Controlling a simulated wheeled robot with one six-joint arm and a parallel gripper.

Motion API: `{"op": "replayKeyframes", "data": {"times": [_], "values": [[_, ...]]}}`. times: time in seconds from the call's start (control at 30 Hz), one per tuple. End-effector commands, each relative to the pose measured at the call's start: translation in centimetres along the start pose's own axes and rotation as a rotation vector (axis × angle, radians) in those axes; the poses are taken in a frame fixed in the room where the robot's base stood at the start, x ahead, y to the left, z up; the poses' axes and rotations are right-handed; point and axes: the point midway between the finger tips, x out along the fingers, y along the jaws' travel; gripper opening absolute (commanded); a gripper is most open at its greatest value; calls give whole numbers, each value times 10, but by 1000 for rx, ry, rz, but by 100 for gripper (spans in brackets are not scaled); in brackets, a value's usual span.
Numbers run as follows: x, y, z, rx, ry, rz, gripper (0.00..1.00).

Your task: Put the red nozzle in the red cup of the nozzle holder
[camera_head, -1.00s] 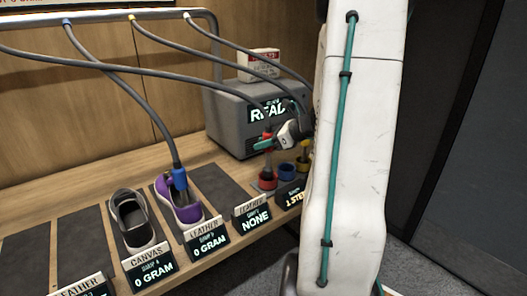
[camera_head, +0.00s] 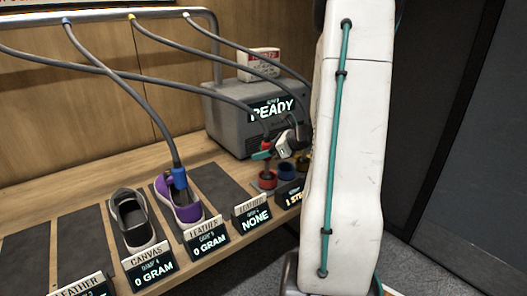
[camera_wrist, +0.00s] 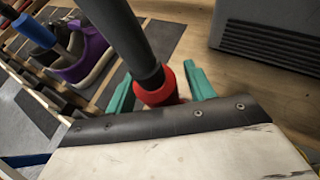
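The red nozzle (camera_head: 265,145) is upright at my gripper (camera_head: 263,151), with its dark lower part reaching down to the red cup (camera_head: 267,182). The tip looks to be inside the cup, but how deep it sits is hard to tell. In the wrist view, the red nozzle (camera_wrist: 160,91) stands between the teal fingers of my gripper (camera_wrist: 160,90). Narrow gaps show on both sides of it, so the gripper looks open around it. The red cup is hidden in the wrist view.
A blue cup (camera_head: 286,173) stands right of the red one, with a yellow cup partly behind my arm. A grey machine (camera_head: 228,125) stands behind. A purple sneaker (camera_head: 178,205) with a blue nozzle (camera_head: 179,178) and a grey shoe (camera_head: 132,220) are left. Hoses hang overhead.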

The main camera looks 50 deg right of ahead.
Motion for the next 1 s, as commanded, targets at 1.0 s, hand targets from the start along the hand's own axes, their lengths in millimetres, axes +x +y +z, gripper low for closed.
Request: {"op": "replayKeyframes", "data": {"times": [1.0], "values": [[-101, 32, 28, -137, 46, 94, 54]]}}
